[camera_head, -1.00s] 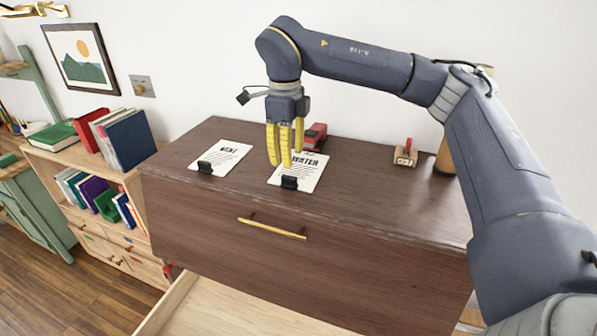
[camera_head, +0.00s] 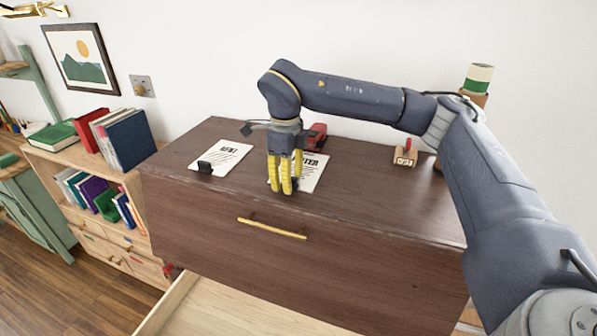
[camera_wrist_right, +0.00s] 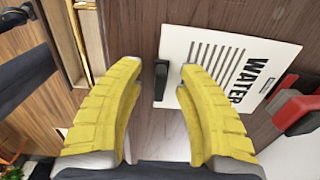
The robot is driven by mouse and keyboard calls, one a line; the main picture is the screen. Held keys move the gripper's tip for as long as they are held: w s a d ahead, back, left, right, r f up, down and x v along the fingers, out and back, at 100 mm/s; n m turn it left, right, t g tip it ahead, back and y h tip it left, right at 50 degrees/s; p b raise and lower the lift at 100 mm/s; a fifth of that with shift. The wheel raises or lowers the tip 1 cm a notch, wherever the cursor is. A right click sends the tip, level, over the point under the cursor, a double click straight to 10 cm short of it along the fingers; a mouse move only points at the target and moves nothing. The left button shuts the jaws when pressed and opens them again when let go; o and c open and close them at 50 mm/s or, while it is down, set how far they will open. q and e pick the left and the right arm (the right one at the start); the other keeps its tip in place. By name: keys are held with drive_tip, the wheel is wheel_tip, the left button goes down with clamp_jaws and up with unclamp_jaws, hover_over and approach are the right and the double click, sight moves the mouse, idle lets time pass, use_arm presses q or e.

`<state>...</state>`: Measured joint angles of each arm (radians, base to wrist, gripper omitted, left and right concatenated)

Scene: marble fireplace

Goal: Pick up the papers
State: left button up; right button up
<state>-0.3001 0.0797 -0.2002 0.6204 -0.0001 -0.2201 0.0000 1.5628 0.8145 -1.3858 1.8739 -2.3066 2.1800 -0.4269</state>
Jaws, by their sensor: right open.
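Two sheets of paper lie on the dark wooden dresser top. The left paper (camera_head: 226,151) lies with a black clip (camera_head: 205,167) at its near edge. The right paper (camera_head: 313,174), headed "WATER" in the right wrist view (camera_wrist_right: 218,62), also has a black clip (camera_wrist_right: 161,80) on its edge. My right gripper (camera_head: 283,190) is open, fingers pointing down over the near part of the right paper. In the wrist view its yellow fingers (camera_wrist_right: 157,68) stand apart, with the clip between their tips. The fingers hide that clip in the head view. My left gripper is not in view.
A red object (camera_head: 317,135) stands behind the right paper and shows at the right of the wrist view (camera_wrist_right: 297,108). A pale drawer (camera_head: 215,306) is open below the dresser front (camera_head: 350,262).

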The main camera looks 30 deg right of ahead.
clamp_jaws()
idle(0.3)
drive_tip(key=shift+r, duration=0.1)
